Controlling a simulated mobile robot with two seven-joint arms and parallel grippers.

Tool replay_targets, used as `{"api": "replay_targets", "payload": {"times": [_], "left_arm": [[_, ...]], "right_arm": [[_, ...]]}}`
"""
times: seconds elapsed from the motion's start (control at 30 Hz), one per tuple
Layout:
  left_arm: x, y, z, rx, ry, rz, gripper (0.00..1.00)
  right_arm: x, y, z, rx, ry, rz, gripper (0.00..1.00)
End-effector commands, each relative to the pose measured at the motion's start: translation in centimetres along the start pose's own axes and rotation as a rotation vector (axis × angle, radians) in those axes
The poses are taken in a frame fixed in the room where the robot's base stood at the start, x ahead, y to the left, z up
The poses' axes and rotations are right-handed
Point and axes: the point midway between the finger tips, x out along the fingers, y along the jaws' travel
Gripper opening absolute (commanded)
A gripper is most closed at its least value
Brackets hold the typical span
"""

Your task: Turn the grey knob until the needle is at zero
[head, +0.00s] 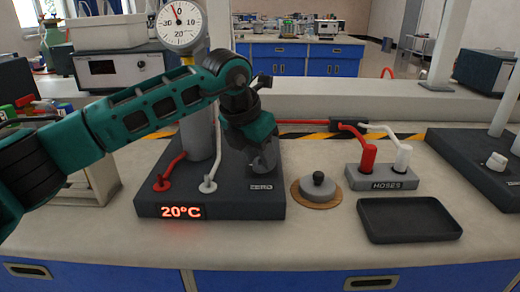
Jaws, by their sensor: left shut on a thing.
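The round white dial (182,24) stands on a grey column at the upper left. Its thin red needle points up and a little left of the 0 mark. The grey knob (264,164) sits on the dark base unit (225,208), behind the label ZERO, and is largely covered by my gripper. My left gripper (262,154) reaches down over the knob from above and is shut on it. My right gripper is not in view.
The base has a red lever (170,172), a white lever (209,172) and a display (181,212) reading 20°C. To the right are a grey lidded disc (317,190), a HOSES block (381,178) and an empty black tray (408,220). The front bench strip is clear.

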Motion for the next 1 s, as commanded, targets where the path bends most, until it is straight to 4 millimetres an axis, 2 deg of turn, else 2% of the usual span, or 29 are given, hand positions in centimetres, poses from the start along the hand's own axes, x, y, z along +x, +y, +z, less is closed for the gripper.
{"api": "replay_targets", "payload": {"times": [0.4,1.0], "left_arm": [[-0.15,0.15,0.12,0.196,-0.002,-0.080,0.08],[-0.07,0.18,0.10,0.230,-0.002,-0.093,0.08]], "right_arm": [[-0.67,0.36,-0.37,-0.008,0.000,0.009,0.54],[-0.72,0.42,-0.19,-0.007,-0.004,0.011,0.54]]}}
